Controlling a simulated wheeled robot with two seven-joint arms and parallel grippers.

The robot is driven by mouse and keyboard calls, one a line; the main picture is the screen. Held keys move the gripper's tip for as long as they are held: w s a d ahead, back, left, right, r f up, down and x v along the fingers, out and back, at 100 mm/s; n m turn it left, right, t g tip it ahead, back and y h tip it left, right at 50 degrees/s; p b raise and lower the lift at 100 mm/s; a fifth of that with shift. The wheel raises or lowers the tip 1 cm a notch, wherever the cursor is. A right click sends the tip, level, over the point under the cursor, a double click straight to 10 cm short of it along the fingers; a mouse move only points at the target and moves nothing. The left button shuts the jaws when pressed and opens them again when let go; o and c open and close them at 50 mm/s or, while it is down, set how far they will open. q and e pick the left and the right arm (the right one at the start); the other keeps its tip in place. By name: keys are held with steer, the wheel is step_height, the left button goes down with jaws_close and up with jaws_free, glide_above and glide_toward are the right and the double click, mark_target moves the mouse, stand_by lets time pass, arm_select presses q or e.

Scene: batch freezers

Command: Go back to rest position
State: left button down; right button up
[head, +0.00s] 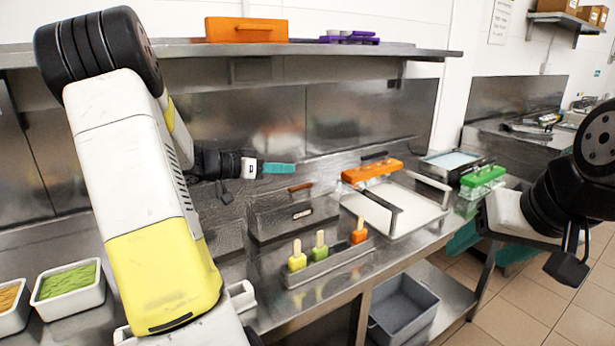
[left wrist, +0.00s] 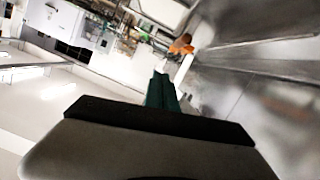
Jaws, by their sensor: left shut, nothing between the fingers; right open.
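My left gripper (head: 279,168), with teal fingers, is shut and empty. It is raised in front of the steel backsplash, above the counter and clear of the things on it. Its teal fingertips also show in the left wrist view (left wrist: 161,90). My right gripper (head: 488,246) hangs at the right, beyond the counter's front edge. Its teal fingers are apart, with nothing seen between them, and part of it is hidden by my wrist.
Three popsicles stand in a metal holder (head: 335,262) on the counter. Behind are a lidded steel box (head: 293,217), an orange mould (head: 372,171), a white tray (head: 402,208) and a green mould (head: 482,177). A shelf (head: 400,50) runs above. A grey bin (head: 403,305) sits below.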

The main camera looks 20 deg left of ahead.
arm_select(q)
steer(key=v, duration=0.7)
steer(key=s+d+g+y, duration=0.2)
steer(key=s+d+g, duration=0.55)
steer(key=d, duration=0.75)
steer(key=s+d+n+t+y, duration=0.3)
steer(key=s+n+y, duration=0.2)
steer(key=s, duration=1)
steer(key=shift+r+n+y, duration=0.3)
steer(key=shift+r+y, duration=0.15)
steer(key=shift+y, duration=0.35)
steer(key=shift+w, duration=0.1)
